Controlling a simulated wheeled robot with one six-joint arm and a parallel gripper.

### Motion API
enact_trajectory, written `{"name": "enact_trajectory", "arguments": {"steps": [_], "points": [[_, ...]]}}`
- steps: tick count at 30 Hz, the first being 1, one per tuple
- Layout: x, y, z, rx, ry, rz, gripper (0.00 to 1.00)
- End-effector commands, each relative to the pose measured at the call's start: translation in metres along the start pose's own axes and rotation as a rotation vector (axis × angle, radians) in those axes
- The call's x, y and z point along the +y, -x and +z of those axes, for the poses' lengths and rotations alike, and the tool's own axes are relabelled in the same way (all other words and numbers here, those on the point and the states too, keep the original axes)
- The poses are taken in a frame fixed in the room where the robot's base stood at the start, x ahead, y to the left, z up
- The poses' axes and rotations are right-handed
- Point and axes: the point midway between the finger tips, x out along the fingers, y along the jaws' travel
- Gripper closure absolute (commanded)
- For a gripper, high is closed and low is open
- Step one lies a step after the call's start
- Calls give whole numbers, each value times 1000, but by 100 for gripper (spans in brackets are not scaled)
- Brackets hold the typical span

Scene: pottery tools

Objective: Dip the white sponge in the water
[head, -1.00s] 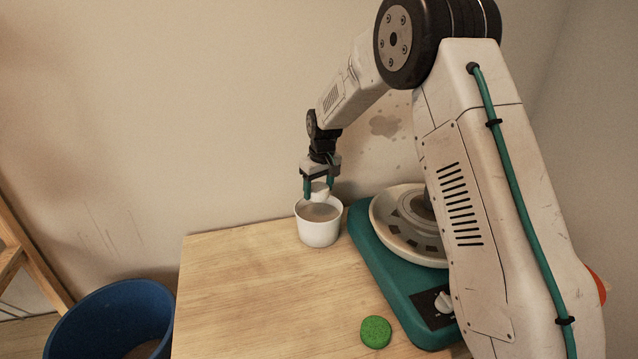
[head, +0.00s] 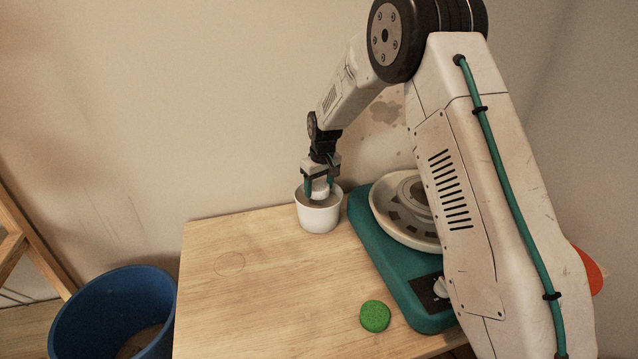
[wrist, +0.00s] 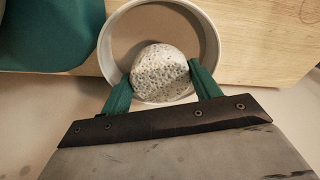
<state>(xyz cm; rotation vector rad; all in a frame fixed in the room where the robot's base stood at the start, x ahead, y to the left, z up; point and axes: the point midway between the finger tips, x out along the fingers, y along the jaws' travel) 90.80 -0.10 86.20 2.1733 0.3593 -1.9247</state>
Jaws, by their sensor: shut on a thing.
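The white sponge (wrist: 160,72) is round and speckled with pores. My gripper (head: 319,190) is shut on it, with a teal finger on each side; the fingers also show in the wrist view (wrist: 159,88). The white cup (head: 319,217) stands upright at the back of the table and holds brownish water (wrist: 127,40). My gripper points down into the cup's mouth. The sponge is inside the rim, towards the near side in the wrist view. Whether its underside touches the water is hidden.
A teal pottery wheel (head: 384,262) with a pale basin (head: 385,222) stands right of the cup. A green sponge (head: 375,316) lies on the wooden table (head: 260,290) near the wheel. A blue bucket (head: 75,328) stands left of the table. The table's left part is clear.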

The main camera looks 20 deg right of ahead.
Motion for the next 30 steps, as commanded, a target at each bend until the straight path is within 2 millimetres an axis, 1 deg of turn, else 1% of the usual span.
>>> {"name": "enact_trajectory", "arguments": {"steps": [30], "points": [[0, -50, 6, -1, 0, 0, 49]]}}
